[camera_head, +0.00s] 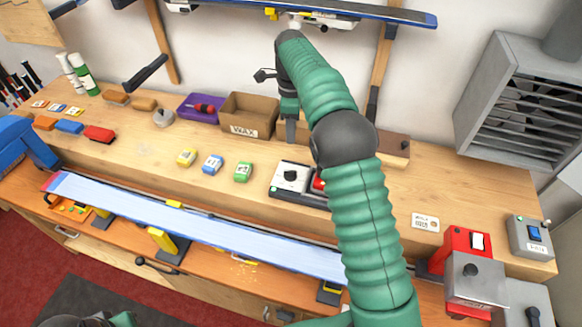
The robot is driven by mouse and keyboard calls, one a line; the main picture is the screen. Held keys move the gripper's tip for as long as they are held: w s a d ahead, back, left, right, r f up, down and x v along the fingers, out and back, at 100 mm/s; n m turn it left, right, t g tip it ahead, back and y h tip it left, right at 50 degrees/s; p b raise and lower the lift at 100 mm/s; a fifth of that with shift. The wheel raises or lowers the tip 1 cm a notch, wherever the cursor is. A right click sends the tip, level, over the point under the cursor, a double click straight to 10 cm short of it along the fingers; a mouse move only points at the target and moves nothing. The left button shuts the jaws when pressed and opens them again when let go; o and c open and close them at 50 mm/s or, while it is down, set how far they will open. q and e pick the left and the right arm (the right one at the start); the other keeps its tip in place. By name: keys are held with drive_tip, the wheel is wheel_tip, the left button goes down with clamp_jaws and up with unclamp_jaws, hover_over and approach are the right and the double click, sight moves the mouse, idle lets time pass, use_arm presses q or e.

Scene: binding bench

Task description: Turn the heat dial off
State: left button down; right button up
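A black dial (291,176) sits on the pale face of a dark-edged unit (283,191) on the wooden shelf, right of the wax blocks. A small green light shows at the unit's front left corner. Another black knob (470,269) is on a grey box at the right; I cannot tell from labels which is the heat dial. My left gripper does not show.
My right forearm hides part of the unit and a red object (319,184) beside it. A cardboard WAX box (247,116) and purple tray (199,108) stand behind. A blue-white ski (200,226) lies along the front. A grey switch box (531,238) stands right.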

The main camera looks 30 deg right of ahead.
hover_over(290, 171)
wheel_tip(290, 171, down, 7)
drive_tip(key=f, duration=0.3)
drive_tip(key=f+p, duration=0.1)
drive_tip(key=f, duration=0.5)
drive_tip(key=shift+d+f, duration=0.15)
drive_tip(key=shift+d, duration=0.1)
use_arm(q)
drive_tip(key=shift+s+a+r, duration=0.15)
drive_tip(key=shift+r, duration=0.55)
use_arm(e)
drive_tip(key=shift+a, duration=0.1)
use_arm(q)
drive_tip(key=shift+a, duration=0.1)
use_arm(e)
clamp_jaws()
